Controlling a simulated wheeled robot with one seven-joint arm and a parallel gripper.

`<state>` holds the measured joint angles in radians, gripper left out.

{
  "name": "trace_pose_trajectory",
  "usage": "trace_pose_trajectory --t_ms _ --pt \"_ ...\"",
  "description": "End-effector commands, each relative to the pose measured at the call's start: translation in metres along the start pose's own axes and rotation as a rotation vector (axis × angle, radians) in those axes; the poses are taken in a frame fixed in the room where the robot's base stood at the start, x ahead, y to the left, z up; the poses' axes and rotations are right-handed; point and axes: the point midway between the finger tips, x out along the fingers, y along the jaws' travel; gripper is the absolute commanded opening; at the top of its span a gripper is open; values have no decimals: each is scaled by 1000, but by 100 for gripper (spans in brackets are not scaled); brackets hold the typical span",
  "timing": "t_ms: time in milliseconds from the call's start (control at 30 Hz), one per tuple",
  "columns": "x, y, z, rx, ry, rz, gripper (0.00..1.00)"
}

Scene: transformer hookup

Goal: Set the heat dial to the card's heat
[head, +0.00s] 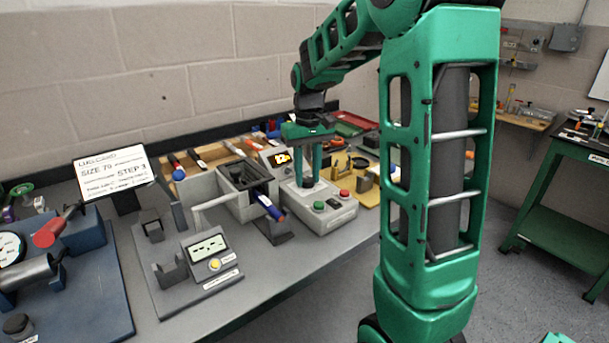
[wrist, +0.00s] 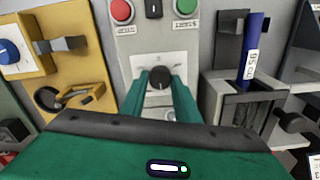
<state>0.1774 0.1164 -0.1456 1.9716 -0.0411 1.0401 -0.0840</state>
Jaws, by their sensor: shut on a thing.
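The heat dial (wrist: 160,76) is a black round knob on the pale control box (wrist: 142,44). In the wrist view my gripper (wrist: 160,84) has its two green fingers on either side of the knob, shut on it.
The box carries a red button (wrist: 121,11) and a green button (wrist: 186,6). A yellow fixture (wrist: 66,60) is on the other side. A meter stand (head: 207,246) sits nearer the bench front.

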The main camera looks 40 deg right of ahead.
Motion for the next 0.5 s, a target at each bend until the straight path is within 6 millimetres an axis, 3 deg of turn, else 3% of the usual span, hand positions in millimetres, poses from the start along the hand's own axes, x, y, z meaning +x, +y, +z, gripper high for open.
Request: trace_pose_trajectory --t_ms 500 --pt "-1 -1 0 482 0 -1 6"
